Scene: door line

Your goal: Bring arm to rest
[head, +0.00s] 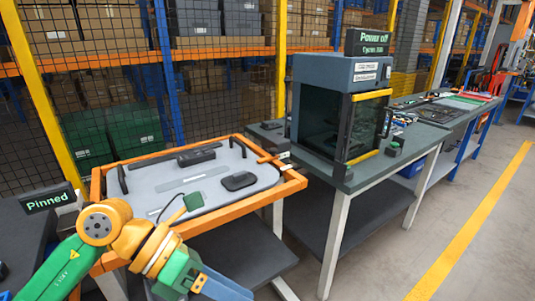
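My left arm (125,235), green with orange and yellow joints, comes in from the lower left. It bends in front of the orange-framed table and runs down to a blue part (222,287) at the bottom edge. No gripper fingers can be made out, so my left gripper is not seen. My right arm and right gripper are not in view.
The orange-framed table (230,213) holds a dark mouse-shaped object (238,181), a black block (196,156) and a green piece (193,201) on a cable. A glass-fronted cabinet (340,105) stands on a bench. A "Pinned" sign (48,199) is left. Floor at right is clear.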

